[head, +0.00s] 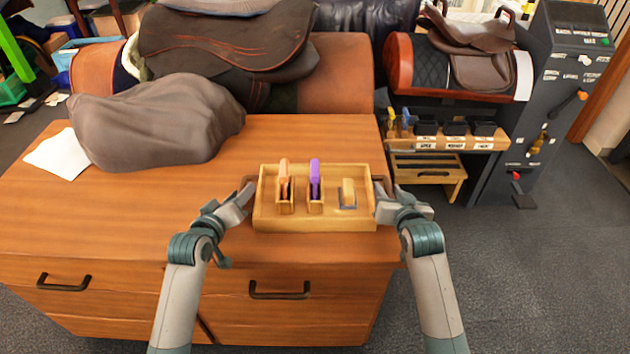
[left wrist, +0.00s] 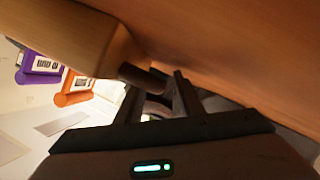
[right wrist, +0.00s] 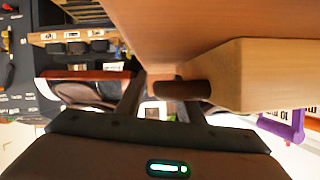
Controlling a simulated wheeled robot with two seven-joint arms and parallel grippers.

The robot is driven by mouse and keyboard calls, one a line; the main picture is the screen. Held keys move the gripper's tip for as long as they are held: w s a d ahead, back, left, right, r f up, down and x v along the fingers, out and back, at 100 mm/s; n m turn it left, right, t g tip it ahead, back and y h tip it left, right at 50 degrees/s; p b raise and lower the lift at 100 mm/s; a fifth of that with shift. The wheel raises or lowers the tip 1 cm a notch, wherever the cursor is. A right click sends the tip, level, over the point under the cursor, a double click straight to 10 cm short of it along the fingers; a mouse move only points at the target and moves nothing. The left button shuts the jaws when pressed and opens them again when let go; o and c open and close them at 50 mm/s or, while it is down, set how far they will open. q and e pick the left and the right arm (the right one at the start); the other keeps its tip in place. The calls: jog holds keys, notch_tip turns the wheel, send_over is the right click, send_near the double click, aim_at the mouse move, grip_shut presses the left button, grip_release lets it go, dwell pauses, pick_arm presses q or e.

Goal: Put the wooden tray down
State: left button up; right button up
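The wooden tray (head: 315,224) is level over the front part of the wooden cabinet top, close to its front edge. Whether its underside touches the top I cannot tell. It holds an orange-handled tool (head: 284,180), a purple-handled tool (head: 315,178) and a tan-and-grey block-like piece (head: 348,194). My left gripper (head: 246,190) is at the tray's left handle, with its fingers either side of the dark handle (left wrist: 143,77) in the left wrist view. My right gripper (head: 385,192) is likewise at the right handle (right wrist: 182,90). Both look shut on the handles, partly hidden.
The cabinet top (head: 150,205) is clear left of the tray. A grey-brown covered lump (head: 155,125) and a white sheet (head: 57,154) lie further left. Saddles (head: 230,45) stand behind. A small shelf of tools (head: 450,142) is beyond the cabinet's right side.

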pick_arm(q)
jog(key=shift+v, duration=3.65)
pick_arm(e)
jog(key=shift+s, duration=0.1)
jog(key=v, duration=1.1)
jog(key=shift+s+r, duration=0.2)
jog(key=shift+s, duration=0.15)
